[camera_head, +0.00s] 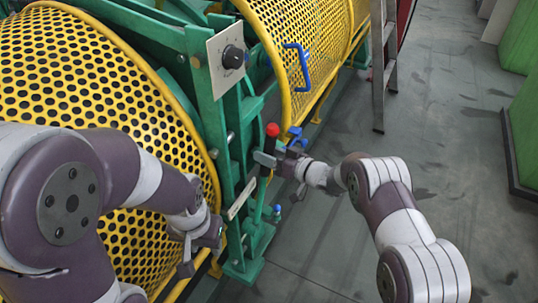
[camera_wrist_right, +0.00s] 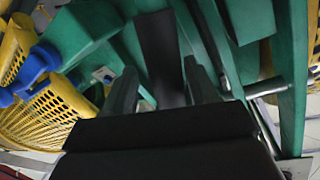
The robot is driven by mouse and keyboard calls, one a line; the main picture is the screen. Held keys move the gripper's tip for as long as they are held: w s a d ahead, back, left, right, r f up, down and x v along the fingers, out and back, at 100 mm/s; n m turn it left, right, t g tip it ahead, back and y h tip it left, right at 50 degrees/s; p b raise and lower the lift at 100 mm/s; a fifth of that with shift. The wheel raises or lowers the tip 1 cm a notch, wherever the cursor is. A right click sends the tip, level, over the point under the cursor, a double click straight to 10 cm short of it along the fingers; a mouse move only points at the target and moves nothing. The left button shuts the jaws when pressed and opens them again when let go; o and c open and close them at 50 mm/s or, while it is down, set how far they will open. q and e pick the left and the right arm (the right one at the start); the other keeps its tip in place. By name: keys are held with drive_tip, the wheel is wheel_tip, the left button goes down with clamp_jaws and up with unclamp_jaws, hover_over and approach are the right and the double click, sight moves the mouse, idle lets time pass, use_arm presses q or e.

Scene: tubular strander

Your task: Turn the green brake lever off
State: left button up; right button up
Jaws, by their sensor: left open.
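In the right wrist view a dark flat bar (camera_wrist_right: 160,50), apparently the lever shaft, lies between the two fingers of my right gripper (camera_wrist_right: 162,88). The fingers stand apart, with a gap showing on the bar's left. My left gripper (camera_head: 200,245) is open and empty, low beside the yellow guard.
Yellow perforated guards (camera_head: 85,85) flank the green frame (camera_head: 205,75). A control plate with a black knob (camera_head: 233,57) is above the lever. A blue handle (camera_head: 298,66) sits on the rear guard. A ladder (camera_head: 380,65) stands behind. The floor at right (camera_head: 460,150) is clear.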

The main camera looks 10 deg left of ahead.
drive_tip(key=shift+s, duration=0.1)
drive_tip(key=p+v, duration=0.2)
drive_tip(key=v, duration=1)
drive_tip(key=shift+d, duration=0.3)
drive_tip(key=shift+s, duration=0.1)
